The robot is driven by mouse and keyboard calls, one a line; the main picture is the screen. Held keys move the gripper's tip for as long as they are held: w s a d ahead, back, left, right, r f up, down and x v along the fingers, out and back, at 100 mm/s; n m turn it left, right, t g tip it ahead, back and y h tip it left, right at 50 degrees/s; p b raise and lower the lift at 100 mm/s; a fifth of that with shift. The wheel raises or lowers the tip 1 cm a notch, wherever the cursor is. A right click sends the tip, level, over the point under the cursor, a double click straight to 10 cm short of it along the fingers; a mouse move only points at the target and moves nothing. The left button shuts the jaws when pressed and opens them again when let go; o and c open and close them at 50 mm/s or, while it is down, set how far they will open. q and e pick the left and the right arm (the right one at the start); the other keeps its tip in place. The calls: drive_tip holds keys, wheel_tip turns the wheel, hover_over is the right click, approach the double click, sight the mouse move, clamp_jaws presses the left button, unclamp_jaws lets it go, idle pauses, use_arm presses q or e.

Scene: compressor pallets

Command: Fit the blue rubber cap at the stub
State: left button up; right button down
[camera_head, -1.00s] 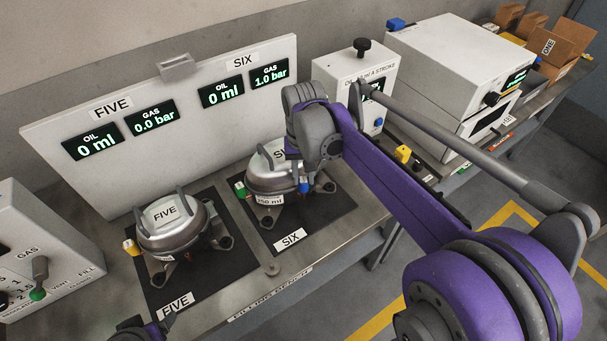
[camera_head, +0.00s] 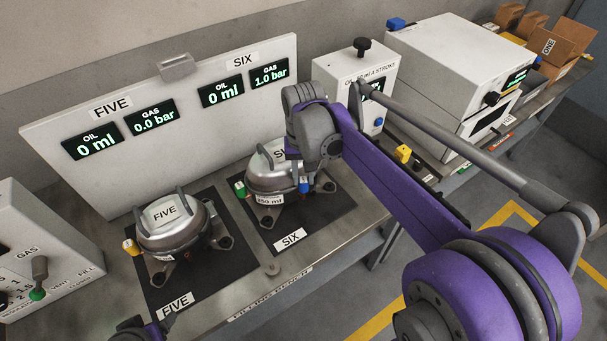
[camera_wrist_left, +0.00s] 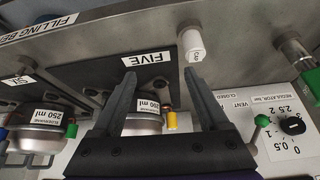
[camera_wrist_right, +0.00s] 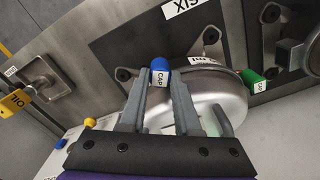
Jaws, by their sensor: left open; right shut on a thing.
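The silver compressor SIX (camera_head: 262,180) stands on its dark mat, partly behind my right wrist. The blue rubber cap (camera_head: 304,187) is at its front right side and shows in the right wrist view (camera_wrist_right: 161,65) with a white CAP tag. My right gripper (camera_wrist_right: 160,78) is shut on it, against the compressor's side. The stub is hidden, so I cannot tell whether the cap is seated. A green cap (camera_head: 240,190) is at the compressor's left side. My left gripper (camera_wrist_left: 160,70) is open and empty near compressor FIVE (camera_head: 172,226).
Compressor FIVE has a yellow cap (camera_head: 131,247). The display board (camera_head: 180,120) stands behind both compressors and reads SIX oil 0 ml, gas 1.0 bar. The oil dispenser (camera_head: 338,72) is behind my right arm. A gas box (camera_head: 50,255) stands at left.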

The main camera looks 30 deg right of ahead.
sight(304, 180)
use_arm(q)
drive_tip(key=shift+s+f+b, duration=0.25)
drive_tip(key=shift+f+b, duration=0.15)
drive_tip(key=shift+f, duration=0.2)
drive_tip(key=shift+s+f+b, duration=0.2)
drive_tip(key=shift+f+b, duration=0.2)
drive_tip(key=shift+f, duration=0.15)
use_arm(e)
drive_tip(key=shift+s+f, duration=0.1)
drive_tip(key=shift+f, duration=1.4)
use_arm(q)
drive_tip(key=shift+s+d, duration=0.1)
use_arm(e)
drive_tip(key=c, duration=0.5)
unclamp_jaws()
drive_tip(key=shift+c, duration=0.2)
drive_tip(key=shift+d+r, duration=0.1)
drive_tip(key=shift+r, duration=0.05)
